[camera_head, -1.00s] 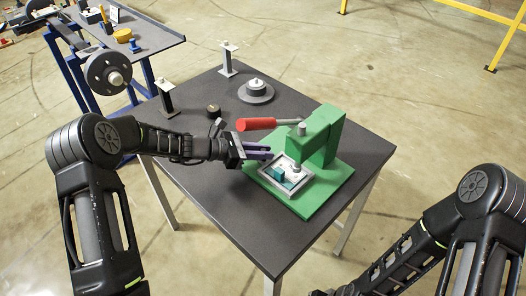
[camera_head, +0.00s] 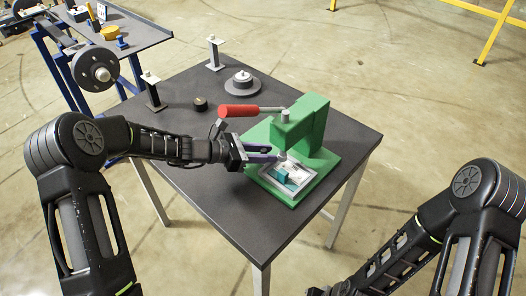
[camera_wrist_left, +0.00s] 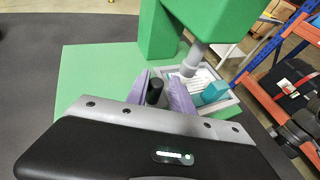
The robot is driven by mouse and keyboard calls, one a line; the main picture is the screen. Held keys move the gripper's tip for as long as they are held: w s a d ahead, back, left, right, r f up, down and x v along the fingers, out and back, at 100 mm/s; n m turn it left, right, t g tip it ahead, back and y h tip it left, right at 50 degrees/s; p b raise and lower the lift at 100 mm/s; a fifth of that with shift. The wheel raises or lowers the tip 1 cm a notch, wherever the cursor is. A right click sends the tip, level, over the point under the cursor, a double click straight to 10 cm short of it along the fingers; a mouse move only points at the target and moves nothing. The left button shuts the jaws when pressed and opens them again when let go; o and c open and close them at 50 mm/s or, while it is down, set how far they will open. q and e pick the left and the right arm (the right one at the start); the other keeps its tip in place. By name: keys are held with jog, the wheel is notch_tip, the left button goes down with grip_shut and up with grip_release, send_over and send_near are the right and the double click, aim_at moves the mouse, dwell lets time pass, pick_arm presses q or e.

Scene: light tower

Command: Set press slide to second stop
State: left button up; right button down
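The green press (camera_head: 302,128) stands on a green base near the front right of the table. Its slide is a grey-rimmed tray (camera_head: 266,182) with a teal block (camera_head: 282,177) in it, close to the base's front edge. The tray (camera_wrist_left: 234,103) and the grey ram (camera_wrist_left: 193,60) above it also show in the left wrist view. My left gripper (camera_head: 277,154) has its purple fingers at the tray's left side. In the left wrist view, the left gripper (camera_wrist_left: 160,88) has a black knob (camera_wrist_left: 155,92) between its fingers, apparently gripped. My right gripper is out of view.
The press's red handle (camera_head: 238,111) sticks out left above my left gripper. A round grey disc (camera_head: 242,88), a small black cylinder (camera_head: 200,104) and two posts stand farther back. A blue-framed side table (camera_head: 130,30) is at the back left.

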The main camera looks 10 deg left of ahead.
pick_arm(q)
jog(key=shift+o, duration=1.4)
jog(key=shift+a, duration=0.2)
jog(key=b+v, duration=0.1)
jog(key=v, duration=0.6)
jog(key=shift+s+a+r, duration=0.15)
